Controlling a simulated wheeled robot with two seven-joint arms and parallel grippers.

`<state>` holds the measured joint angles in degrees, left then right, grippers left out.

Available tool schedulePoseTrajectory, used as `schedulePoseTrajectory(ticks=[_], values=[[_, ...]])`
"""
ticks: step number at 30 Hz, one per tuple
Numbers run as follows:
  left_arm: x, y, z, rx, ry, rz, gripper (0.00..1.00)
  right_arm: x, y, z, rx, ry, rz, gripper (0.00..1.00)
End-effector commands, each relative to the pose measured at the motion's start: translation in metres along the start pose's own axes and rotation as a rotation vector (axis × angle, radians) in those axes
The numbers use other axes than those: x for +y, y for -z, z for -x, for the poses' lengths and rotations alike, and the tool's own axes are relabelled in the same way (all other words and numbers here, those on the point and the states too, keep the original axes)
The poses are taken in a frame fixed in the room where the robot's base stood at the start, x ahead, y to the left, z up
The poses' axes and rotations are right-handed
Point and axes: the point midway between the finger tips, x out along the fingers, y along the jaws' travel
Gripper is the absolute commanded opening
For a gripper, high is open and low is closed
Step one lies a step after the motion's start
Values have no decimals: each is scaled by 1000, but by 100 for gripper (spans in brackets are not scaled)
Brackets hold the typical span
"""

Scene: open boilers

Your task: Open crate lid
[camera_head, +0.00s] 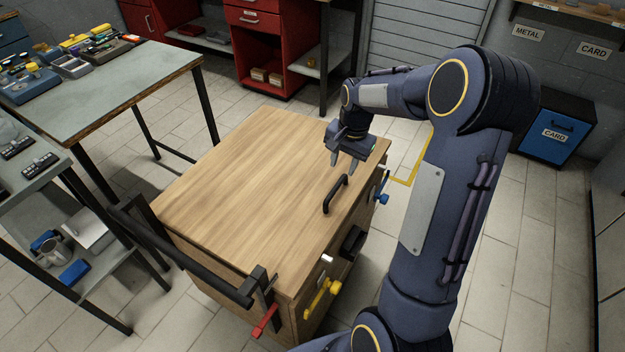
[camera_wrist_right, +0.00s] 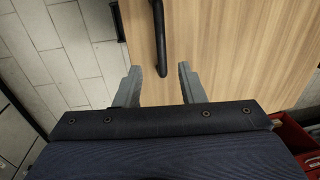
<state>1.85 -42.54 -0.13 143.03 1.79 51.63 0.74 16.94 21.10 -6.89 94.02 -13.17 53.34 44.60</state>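A wooden crate (camera_head: 297,314) stands on the floor with its flat wooden lid (camera_head: 235,180) shut. A black bar handle (camera_head: 335,194) is on the lid near its right edge; it also shows in the right wrist view (camera_wrist_right: 159,40). My right gripper (camera_head: 344,168) is above the lid, just beyond the handle, fingers pointing down. In the right wrist view its fingers (camera_wrist_right: 160,86) are spread apart with the handle's near end close in front of the gap between them; nothing is held. My left gripper is not in view.
A black bar (camera_head: 185,252) runs along the crate's left side. A workbench (camera_head: 110,85) stands left; a blue card bin (camera_head: 555,125) stands right.

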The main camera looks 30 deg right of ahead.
Motion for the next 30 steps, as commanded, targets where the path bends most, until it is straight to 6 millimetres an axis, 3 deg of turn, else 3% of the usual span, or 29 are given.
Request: schedulePoseTrajectory(ticks=[18, 28, 30], values=[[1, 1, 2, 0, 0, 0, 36, 0, 4, -78, -1, -10, -14, 36], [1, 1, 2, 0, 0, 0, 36, 0, 4, -83, 0, -8, -14, 36], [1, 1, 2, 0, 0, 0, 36, 0, 4, -82, 0, -8, -14, 28]])
